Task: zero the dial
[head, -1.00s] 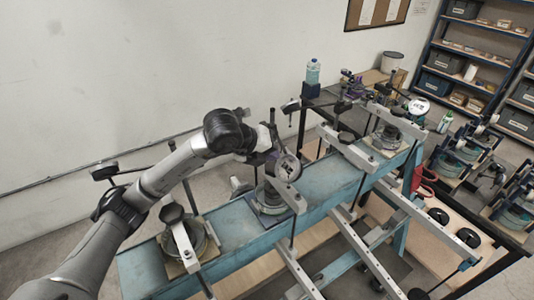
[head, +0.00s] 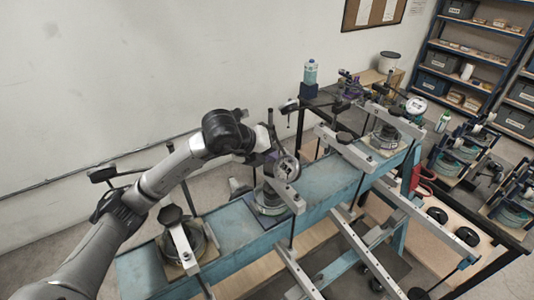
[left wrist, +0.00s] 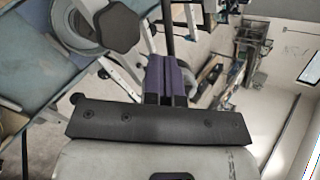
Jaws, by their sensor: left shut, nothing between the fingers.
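A round white-faced dial (head: 287,169) stands over the middle lever frame on the blue bench in the head view. Another round dial (head: 416,106) stands farther back on the right. My left gripper (head: 273,155) is right beside the nearer dial, on its left; I cannot tell whether they touch. In the left wrist view its purple fingers (left wrist: 171,82) are together with nothing between them. A black lobed knob (left wrist: 118,27) shows left of the fingers, and a thin dark rod (left wrist: 167,25) rises beyond them. My right gripper is not in view.
The blue bench (head: 327,180) carries several lever frames with metal bars and black knobs, close around my left gripper. A dark table (head: 325,99) with a bottle (head: 310,73) stands behind. Shelves (head: 470,55) stand at the far right. The wall side is clear.

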